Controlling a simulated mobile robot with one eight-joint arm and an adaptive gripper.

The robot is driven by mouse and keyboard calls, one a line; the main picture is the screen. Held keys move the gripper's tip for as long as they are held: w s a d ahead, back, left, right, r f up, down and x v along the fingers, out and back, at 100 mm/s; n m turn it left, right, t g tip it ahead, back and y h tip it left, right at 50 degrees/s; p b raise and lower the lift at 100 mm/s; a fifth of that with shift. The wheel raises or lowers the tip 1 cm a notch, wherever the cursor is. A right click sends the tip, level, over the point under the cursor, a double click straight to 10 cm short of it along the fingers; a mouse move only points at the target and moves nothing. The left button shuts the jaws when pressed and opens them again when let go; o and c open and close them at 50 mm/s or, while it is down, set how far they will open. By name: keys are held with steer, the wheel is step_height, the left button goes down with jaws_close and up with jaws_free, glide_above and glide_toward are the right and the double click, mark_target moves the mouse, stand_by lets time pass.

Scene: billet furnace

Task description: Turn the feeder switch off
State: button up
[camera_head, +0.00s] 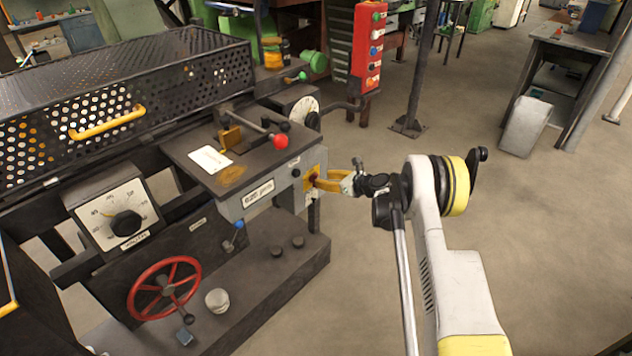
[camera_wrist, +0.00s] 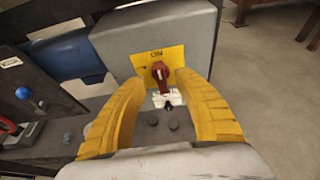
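The feeder switch is a red rotary knob (camera_wrist: 161,76) on a yellow plate (camera_wrist: 143,60), set in the end of a grey box. The plate carries a label above the knob that reads ON, upside down in the wrist view. The knob's handle stands roughly upright there. The yellow plate (camera_head: 322,167) also shows in the head view, partly hidden by my fingers. My gripper (camera_wrist: 158,82) has its two yellow fingers apart, one each side of the knob, with gaps visible. My gripper (camera_head: 317,183) is close in front of the plate in the head view.
A lever with a red ball (camera_head: 281,141) stands on the machine top left of the switch. A red handwheel (camera_head: 163,288) and dial (camera_head: 126,222) are lower left. A red button box (camera_head: 370,48) stands behind.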

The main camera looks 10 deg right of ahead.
mark_target(318, 177)
steer(key=b+x, duration=0.1)
steer(key=x, duration=0.4)
steer(key=shift+r, duration=0.1)
steer(key=shift+c, duration=0.4)
jaws_close()
